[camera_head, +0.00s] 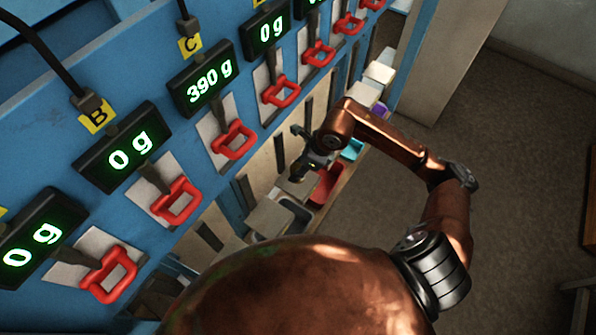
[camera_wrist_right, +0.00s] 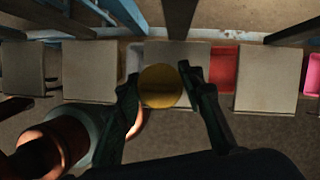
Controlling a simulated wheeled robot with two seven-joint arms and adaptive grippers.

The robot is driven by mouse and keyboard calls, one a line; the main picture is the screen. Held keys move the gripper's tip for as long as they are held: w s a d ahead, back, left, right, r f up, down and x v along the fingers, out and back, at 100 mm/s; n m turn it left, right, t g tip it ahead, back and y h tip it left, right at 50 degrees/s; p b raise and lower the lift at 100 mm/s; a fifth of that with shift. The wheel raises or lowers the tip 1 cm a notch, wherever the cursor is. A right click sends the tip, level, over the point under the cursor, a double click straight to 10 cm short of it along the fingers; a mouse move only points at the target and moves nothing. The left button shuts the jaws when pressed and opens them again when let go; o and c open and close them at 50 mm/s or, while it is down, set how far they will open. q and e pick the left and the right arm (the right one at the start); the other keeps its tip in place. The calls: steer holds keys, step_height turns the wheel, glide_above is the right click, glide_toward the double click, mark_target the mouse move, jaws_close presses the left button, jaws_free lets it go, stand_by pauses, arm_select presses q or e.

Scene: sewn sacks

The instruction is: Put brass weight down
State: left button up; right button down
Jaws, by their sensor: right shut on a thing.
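The brass weight (camera_wrist_right: 160,86) shows as a round yellow disc between the fingers of my right gripper (camera_wrist_right: 160,90) in the right wrist view. The fingers are shut on its two sides. Behind it, in line with it, is a square grey plate (camera_wrist_right: 178,56); whether the weight touches the plate I cannot tell. In the head view my right gripper (camera_head: 301,168) is beside the row of plates and bins along the blue rack, and the weight is not distinguishable there. My left gripper is not in view.
The blue rack carries several displays; the one labelled C (camera_head: 209,82) reads 390 g, others 0 g. Red handles (camera_head: 234,139) jut out below them. More plates (camera_wrist_right: 268,77), a red bin (camera_wrist_right: 223,68) and a pink bin (camera_wrist_right: 312,75) line the row. Floor at right is open.

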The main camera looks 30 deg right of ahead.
steer(key=shift+w+d+f, duration=0.25)
steer(key=shift+w+f, duration=0.2)
steer(key=shift+f, duration=0.1)
steer(key=shift+w+d+f, duration=0.2)
steer(key=shift+w+f, duration=0.2)
steer(key=shift+f, duration=0.15)
step_height(320, 180, down, 3)
steer(key=shift+r+p, duration=0.1)
steer(key=shift+p, duration=0.35)
steer(key=shift+f, duration=0.25)
steer(key=c, duration=1.3)
jaws_free()
steer(key=shift+r, duration=0.1)
steer(key=b+v, duration=0.1)
steer(key=v, duration=1.1)
